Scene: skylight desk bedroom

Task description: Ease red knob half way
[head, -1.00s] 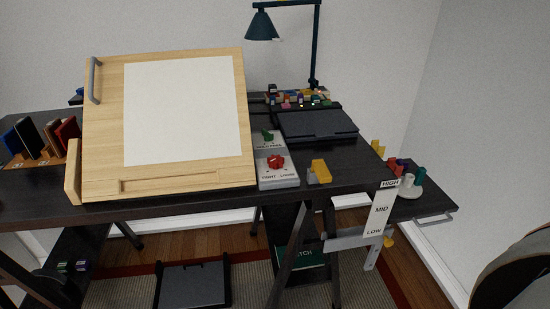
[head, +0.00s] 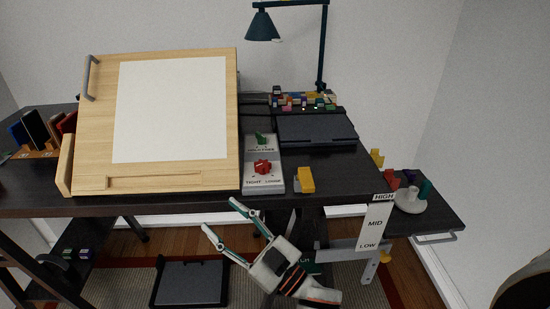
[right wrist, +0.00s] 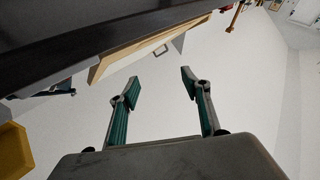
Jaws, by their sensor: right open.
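The red knob (head: 263,167) sits on a light grey panel (head: 264,186) on the desk, right of the tilted drawing board. The labels TIGHT and, it seems, LOOSE are below it; its exact setting is too small to read. A green knob (head: 262,141) is behind it on the panel. My right gripper (head: 223,216) is open and empty in front of the desk edge, below and left of the red knob, apart from it. Its open fingers (right wrist: 162,90) also show in the right wrist view, with nothing between them. A small sliver at the head view's left edge may be my left gripper.
The drawing board (head: 88,150) fills the desk's left half. A yellow block (head: 306,180) sits just right of the panel. A dark tray (head: 315,130) and a lamp (head: 262,26) are behind. A HIGH/MID/LOW plate (head: 375,225) hangs at the front right.

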